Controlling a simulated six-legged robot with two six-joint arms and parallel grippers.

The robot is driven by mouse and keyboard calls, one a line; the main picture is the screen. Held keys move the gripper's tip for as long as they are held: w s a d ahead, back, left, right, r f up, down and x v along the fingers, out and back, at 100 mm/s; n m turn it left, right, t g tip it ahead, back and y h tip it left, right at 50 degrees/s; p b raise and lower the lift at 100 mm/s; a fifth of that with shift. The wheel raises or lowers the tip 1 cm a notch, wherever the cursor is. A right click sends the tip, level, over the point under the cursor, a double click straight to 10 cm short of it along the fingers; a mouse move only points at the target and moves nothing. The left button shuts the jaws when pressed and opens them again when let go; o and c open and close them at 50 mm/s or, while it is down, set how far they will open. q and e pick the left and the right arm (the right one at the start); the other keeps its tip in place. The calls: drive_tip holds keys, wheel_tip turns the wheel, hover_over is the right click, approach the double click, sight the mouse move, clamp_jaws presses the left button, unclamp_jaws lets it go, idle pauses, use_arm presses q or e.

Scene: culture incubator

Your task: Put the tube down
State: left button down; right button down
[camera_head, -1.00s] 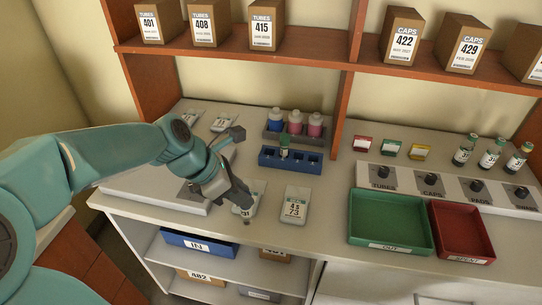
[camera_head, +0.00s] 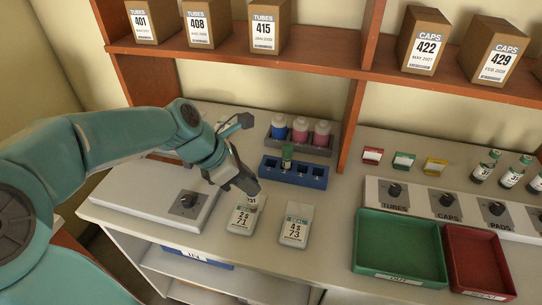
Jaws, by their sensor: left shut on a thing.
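My left gripper (camera_head: 250,190) reaches in from the left, pointing down and right. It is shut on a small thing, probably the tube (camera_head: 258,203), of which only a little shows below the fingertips. The gripper is above the upper right of a white pad marked 71 (camera_head: 242,219), partly covering it. Whether the held thing touches the pad, I cannot tell. A second white pad, marked 73 (camera_head: 296,226), lies to the right. A blue rack (camera_head: 318,177) behind them holds one green-capped tube (camera_head: 287,155). My right gripper is not in view.
A grey holder with blue and pink bottles (camera_head: 301,133) stands behind the rack. A pale flat device with a knob (camera_head: 150,193) lies under my arm. A green tray (camera_head: 400,245) and a red tray (camera_head: 478,262) stand right. Counter between pad 73 and the green tray is clear.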

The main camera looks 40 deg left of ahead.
use_arm(q)
drive_tip(key=w+a+f+p, duration=0.1)
drive_tip(key=w+a, duration=0.3)
drive_tip(key=w, duration=0.3)
drive_tip(key=w+a+f+p, duration=0.2)
drive_tip(key=w+a, duration=0.2)
drive_tip(key=w, duration=0.3)
drive_tip(key=shift+w+f, duration=0.2)
drive_tip(key=shift+f, duration=0.05)
drive_tip(key=c, duration=0.9)
unclamp_jaws()
drive_tip(key=shift+f, duration=0.15)
drive_tip(key=v, duration=1.2)
